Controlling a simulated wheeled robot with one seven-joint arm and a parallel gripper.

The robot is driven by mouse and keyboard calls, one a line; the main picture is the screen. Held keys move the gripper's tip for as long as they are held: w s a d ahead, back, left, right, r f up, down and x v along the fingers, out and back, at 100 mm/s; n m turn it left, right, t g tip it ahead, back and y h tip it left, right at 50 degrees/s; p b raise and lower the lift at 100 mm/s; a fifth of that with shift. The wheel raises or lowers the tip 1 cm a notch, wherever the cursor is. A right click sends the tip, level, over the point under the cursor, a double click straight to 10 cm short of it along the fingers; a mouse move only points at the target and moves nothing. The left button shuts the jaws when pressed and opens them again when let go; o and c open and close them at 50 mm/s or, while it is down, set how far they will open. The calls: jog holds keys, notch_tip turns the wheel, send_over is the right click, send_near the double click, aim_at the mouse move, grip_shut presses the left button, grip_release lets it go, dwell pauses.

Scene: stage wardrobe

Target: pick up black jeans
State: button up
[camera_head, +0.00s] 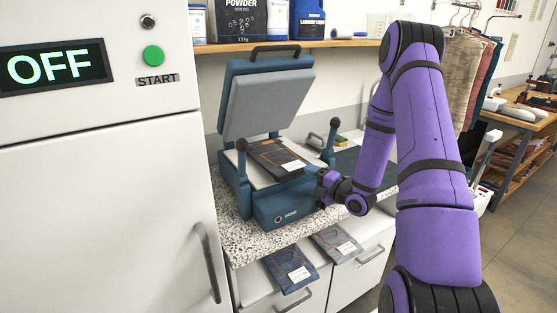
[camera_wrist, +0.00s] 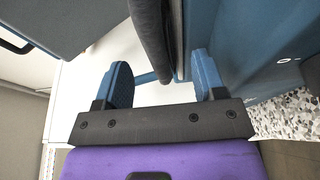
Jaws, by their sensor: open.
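The folded black jeans (camera_head: 277,157) lie flat on the white lower plate of the open blue press, with a white label on top. My gripper (camera_head: 323,184) is at the front right of the press, close to the edge of the jeans. In the wrist view its two blue fingers (camera_wrist: 162,82) are apart. A dark folded edge, which looks like the jeans (camera_wrist: 150,35), reaches in between the fingers. I see no finger closed on it; whether either finger touches it, I cannot tell.
The press (camera_head: 268,207) stands on a speckled counter (camera_head: 250,245), its lid (camera_head: 265,103) raised and its side handles upright. A white OFF/START cabinet (camera_head: 100,200) is at left.

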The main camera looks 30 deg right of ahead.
aim_at(302, 175)
jog(key=x, duration=0.3)
jog(key=shift+w+a, duration=0.15)
grip_shut()
jog(key=shift+r, duration=0.1)
